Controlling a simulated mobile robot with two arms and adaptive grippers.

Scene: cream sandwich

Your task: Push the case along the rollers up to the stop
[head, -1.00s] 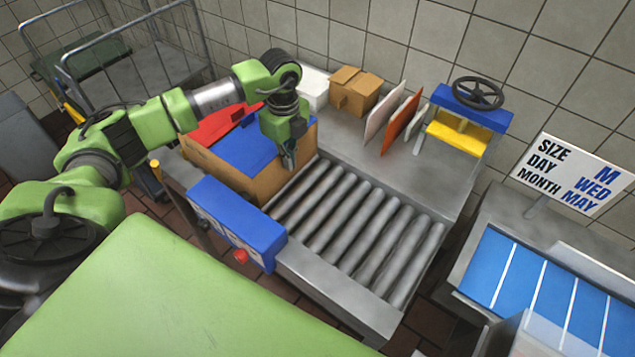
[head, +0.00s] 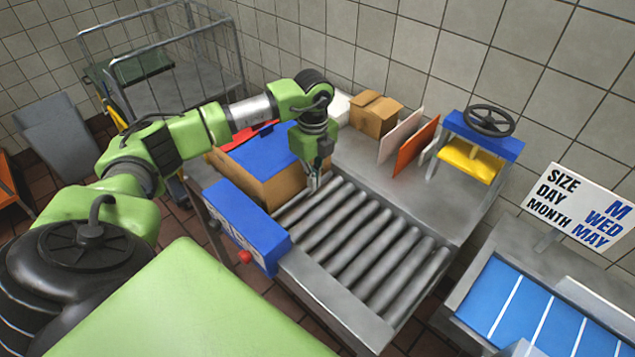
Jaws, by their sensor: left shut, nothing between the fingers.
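The case is a brown cardboard box (head: 287,186) with blue (head: 258,156) and red (head: 246,137) parts on top. It stands at the left end of the grey rollers (head: 362,242). My left gripper (head: 314,182) is shut and empty, pointing down at the case's right side, just above the first rollers. I cannot tell whether it touches the case. My arm hides part of the case's top. The rollers to the right of the case are bare. I cannot pick out the stop for certain. My right gripper is not in view.
A blue control box (head: 240,225) with a red button runs along the near side. A small carton (head: 376,115), upright white and orange panels (head: 415,146) and a blue-yellow unit with a handwheel (head: 487,121) stand behind the rollers. A sign (head: 580,205) stands at right.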

